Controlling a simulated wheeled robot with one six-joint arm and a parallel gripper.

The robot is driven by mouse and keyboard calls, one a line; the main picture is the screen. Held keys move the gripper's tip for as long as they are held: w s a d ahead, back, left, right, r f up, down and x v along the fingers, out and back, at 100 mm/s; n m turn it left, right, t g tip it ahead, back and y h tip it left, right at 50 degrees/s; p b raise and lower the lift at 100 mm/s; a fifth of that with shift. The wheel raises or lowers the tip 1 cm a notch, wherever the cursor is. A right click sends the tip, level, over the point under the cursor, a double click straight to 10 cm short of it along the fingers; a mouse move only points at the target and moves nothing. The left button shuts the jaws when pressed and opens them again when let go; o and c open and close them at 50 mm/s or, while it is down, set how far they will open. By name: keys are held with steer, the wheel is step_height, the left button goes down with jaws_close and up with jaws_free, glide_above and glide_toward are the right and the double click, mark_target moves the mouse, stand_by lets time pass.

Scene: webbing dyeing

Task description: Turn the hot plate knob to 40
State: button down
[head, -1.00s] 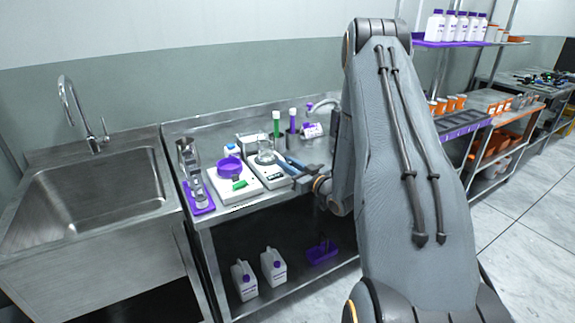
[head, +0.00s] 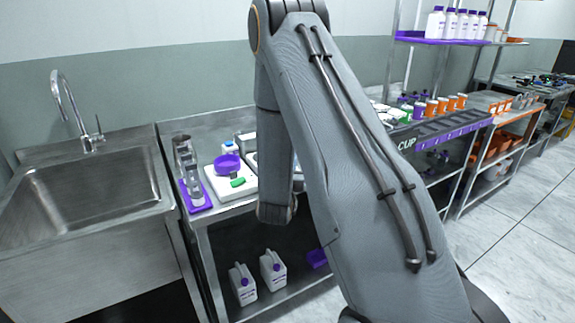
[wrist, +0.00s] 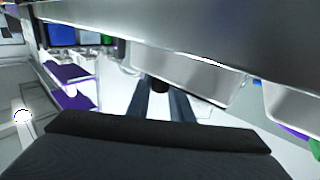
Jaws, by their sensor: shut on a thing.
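In the wrist view, two blue-grey fingers of my gripper (wrist: 165,102) reach up to a small dark knob (wrist: 160,84) on the front of a pale box-shaped device, apparently the hot plate (wrist: 200,75). The fingers are closed on the knob, one on each side. No dial marks or reading can be made out. In the head view, my arm hides the gripper, the knob and most of the hot plate; only a pale strip of it (head: 251,163) shows left of the arm.
A white scale (head: 216,183) with a purple bowl (head: 227,163) stands left of the arm. Further left are a purple tray (head: 207,206) with metal cylinders and a sink (head: 80,190). White jugs (head: 272,270) stand on the lower shelf. A cup rack (head: 440,128) is at right.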

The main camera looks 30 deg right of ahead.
steer(key=shift+m+g+h+b, duration=0.3)
steer(key=shift+m+g+h, duration=0.2)
steer(key=shift+h, duration=0.1)
steer(key=c, duration=1.6)
jaws_free()
steer(key=b+v, duration=0.1)
steer(key=v, duration=0.5)
steer(key=shift+s+a+b, duration=0.2)
steer(key=shift+a+b, duration=0.1)
steer(key=shift+a, duration=0.1)
steer(key=shift+s+a, duration=0.3)
steer(key=shift+s, duration=0.05)
